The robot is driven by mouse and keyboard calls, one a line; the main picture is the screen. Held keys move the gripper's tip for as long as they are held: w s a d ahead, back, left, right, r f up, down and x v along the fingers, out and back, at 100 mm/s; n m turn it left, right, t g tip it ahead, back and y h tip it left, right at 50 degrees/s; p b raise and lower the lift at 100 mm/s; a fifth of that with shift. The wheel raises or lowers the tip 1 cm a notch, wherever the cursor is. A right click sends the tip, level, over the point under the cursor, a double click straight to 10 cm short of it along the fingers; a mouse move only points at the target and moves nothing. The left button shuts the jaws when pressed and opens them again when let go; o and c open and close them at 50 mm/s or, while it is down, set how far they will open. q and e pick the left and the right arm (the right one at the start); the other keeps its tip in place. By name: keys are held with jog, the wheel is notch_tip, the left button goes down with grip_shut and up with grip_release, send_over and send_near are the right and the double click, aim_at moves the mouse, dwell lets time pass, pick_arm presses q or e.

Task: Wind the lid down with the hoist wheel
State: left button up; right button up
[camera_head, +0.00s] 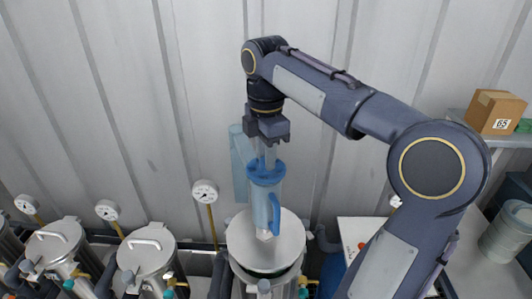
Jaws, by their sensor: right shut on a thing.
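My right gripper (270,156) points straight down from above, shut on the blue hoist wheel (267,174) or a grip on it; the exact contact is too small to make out. Below the wheel, a blue hoist body (262,210) runs down to the middle of a round steel lid (288,238). The lid lies over the steel vessel (265,283), and a dark line shows between the lid's front edge and the vessel. I cannot tell how wide that gap is. My left gripper is out of view.
Two vessels with closed, handled lids (146,246) (54,240) stand to the left. Pressure gauges (205,192) rise on yellow stems by the corrugated wall. At right, a cardboard box (495,112) sits on a shelf, with a grey bucket (508,232) below it.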

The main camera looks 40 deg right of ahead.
jog(key=m, duration=0.8)
jog(key=shift+m, duration=0.3)
jog(key=m, duration=0.4)
jog(key=shift+m, duration=0.3)
jog(key=m, duration=0.3)
jog(key=shift+m, duration=0.3)
jog(key=m, duration=0.4)
jog(key=shift+r+m, duration=0.1)
jog(key=shift+m, duration=0.2)
jog(key=m, duration=0.3)
jog(key=shift+m, duration=0.3)
jog(key=m, duration=0.4)
jog(key=shift+m, duration=1.8)
